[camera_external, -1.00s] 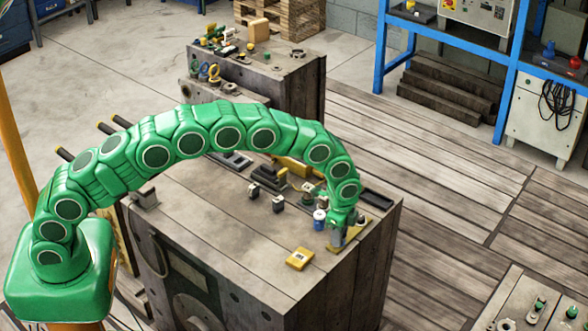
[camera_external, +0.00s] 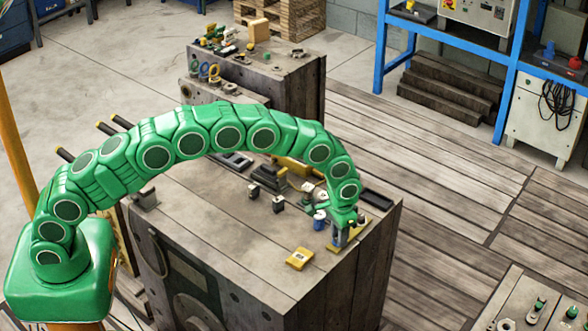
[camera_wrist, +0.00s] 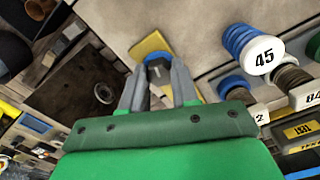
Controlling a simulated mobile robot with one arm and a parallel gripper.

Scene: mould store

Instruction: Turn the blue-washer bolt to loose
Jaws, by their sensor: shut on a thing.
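My gripper (camera_wrist: 157,68) is shut on a dark bolt head with blue at it, which I take as the blue-washer bolt (camera_wrist: 156,60). A yellow plate (camera_wrist: 150,44) shows just beyond the fingertips. In the external view my gripper (camera_external: 342,232) points down at the yellow plate (camera_external: 352,239) near the right edge of the wooden block's top (camera_external: 230,225). The fingers hide most of the bolt there. No mark showing how far the bolt is turned can be made out.
A blue ribbed piece with a white face marked 45 (camera_wrist: 263,54) stands close beside my gripper; in the external view it is the blue piece (camera_external: 319,224). A yellow block (camera_external: 299,259) lies nearer the front. The block top's front left is clear.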

